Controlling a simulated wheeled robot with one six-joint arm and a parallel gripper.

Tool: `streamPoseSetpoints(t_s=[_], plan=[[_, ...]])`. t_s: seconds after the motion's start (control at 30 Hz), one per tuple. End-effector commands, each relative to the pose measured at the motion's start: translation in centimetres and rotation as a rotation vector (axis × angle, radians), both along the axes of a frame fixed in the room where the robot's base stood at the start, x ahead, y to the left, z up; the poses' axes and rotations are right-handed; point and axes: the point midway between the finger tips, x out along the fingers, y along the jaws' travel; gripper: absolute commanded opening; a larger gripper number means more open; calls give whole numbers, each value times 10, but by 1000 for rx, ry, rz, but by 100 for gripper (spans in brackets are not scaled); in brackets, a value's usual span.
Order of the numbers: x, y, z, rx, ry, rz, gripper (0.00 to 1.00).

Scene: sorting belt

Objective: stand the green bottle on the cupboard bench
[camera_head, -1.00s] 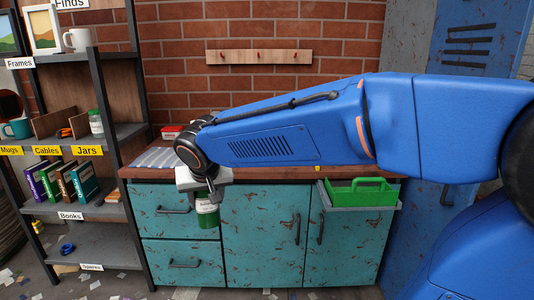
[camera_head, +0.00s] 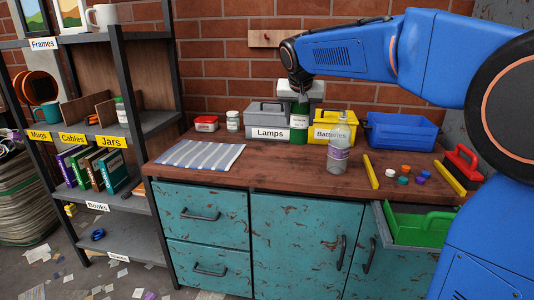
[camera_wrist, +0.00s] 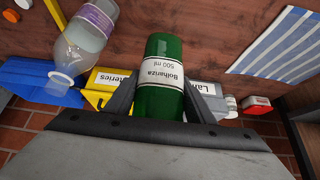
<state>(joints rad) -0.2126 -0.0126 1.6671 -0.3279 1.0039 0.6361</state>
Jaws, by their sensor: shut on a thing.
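The green bottle (camera_head: 299,135) has a white label and is upright over the back of the wooden cupboard bench (camera_head: 270,172). It is between the "Lamps" box and the "Batteries" box in the head view. My gripper (camera_head: 300,95) is shut on its upper part. In the wrist view the bottle (camera_wrist: 160,100) sits between both fingers, its label reading "Bolhariza 500 ml". I cannot tell whether its base touches the bench.
A grey "Lamps" box (camera_head: 265,118), yellow "Batteries" box (camera_head: 318,132) and blue bin (camera_head: 400,132) line the back. A clear bottle (camera_head: 338,158) stands in front at right. A striped cloth (camera_head: 200,154) lies left. The bench's front middle is clear.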

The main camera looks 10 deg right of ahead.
Motion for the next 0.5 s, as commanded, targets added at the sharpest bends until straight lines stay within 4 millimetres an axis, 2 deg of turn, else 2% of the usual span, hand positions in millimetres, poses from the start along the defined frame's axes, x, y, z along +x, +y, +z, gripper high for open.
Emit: streamPoseSetpoints(t_s=[0.3,0.5], plan=[[0,0,-49,-2,3,1,18],[0,0,-62,-1,2,0,18]])
